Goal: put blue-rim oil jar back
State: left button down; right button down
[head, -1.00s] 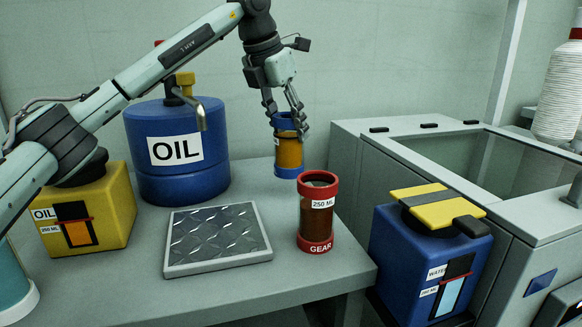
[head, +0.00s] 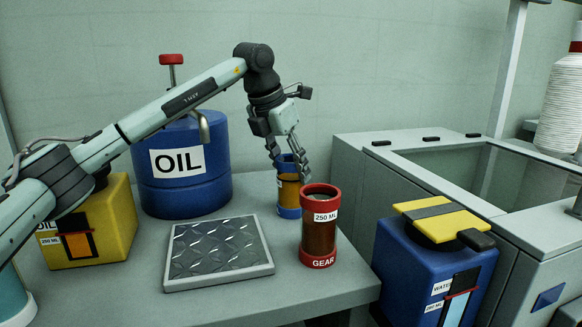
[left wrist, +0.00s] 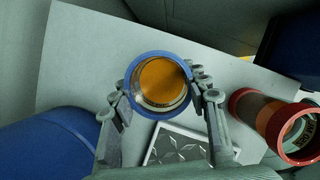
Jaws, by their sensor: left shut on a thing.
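The blue-rim oil jar (head: 289,192) is upright, with blue rims at top and bottom and amber oil inside. It is at the back of the grey table, behind the red-rimmed GEAR jar (head: 320,232). My left gripper (head: 288,160) comes down from above with its fingers on either side of the jar's upper part, shut on it. In the left wrist view I look down into the jar's open blue rim (left wrist: 133,80), between the two fingers (left wrist: 162,92). I cannot tell whether its base touches the table. My right gripper is not in view.
A metal tread-plate pad (head: 220,285) lies at the table's front middle. The blue OIL drum (head: 185,195) and a yellow oil can (head: 112,225) stand to the left. A blue water can (head: 425,262) and a grey open-topped machine (head: 365,165) are on the right.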

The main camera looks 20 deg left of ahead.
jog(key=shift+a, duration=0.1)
pick_arm(q)
jog(key=c, duration=0.8)
grip_release()
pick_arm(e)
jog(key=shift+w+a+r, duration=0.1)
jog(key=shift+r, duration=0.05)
pick_arm(q)
jog(key=shift+r, duration=0.15)
jog(key=v, duration=1.2)
jog(key=shift+w+p, duration=0.1)
jog(key=shift+p, duration=0.3)
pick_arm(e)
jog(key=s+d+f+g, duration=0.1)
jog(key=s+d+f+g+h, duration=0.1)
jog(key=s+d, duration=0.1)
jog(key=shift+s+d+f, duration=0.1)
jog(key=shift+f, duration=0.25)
